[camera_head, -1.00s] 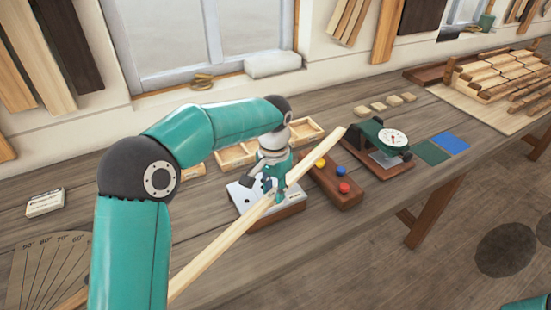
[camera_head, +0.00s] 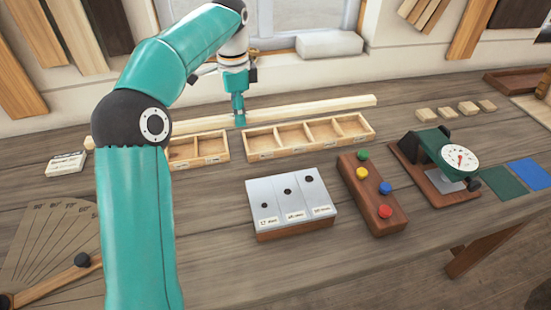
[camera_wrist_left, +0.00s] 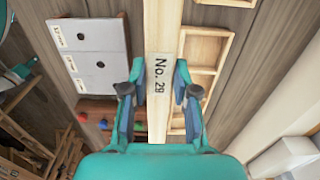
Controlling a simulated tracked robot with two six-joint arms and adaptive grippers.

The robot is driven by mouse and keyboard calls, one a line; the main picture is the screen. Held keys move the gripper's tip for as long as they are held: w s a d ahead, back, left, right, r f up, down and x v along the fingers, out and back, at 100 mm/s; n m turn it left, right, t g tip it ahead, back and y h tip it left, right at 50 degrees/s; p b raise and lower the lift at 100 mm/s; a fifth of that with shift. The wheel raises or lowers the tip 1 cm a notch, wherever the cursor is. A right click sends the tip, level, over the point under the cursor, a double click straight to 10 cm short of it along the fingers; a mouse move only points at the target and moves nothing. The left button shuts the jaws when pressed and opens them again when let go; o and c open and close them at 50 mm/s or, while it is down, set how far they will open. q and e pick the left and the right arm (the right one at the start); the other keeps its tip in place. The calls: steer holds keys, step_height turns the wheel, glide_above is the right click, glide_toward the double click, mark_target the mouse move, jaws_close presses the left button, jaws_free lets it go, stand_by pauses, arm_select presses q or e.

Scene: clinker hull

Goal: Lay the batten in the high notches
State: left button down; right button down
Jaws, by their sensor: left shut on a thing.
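The batten (camera_head: 310,108) is a long, pale, straight strip of wood. In the head view it lies left to right behind the compartment trays, and I cannot tell whether it touches anything below. In the left wrist view the batten (camera_wrist_left: 162,35) runs up between the two fingers of the left gripper (camera_wrist_left: 159,100) and bears the label "No. 29". I cannot make out the high notches in these frames. My right gripper is not in view.
Two wooden compartment trays (camera_head: 276,149) stand before the batten. A grey plate with holes (camera_head: 266,190), a block with coloured buttons (camera_head: 359,204) and a dial gauge (camera_head: 459,158) stand nearer. A protractor board (camera_head: 40,237) is at left. A pale block (camera_head: 329,44) is on the sill.

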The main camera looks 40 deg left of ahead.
mark_target(246, 175)
arm_select(q)
step_height(246, 175, down, 20)
steer(key=shift+s+r, duration=0.1)
steer(key=shift+r, duration=0.05)
stand_by(0.4)
steer(key=c, duration=0.9)
jaws_free()
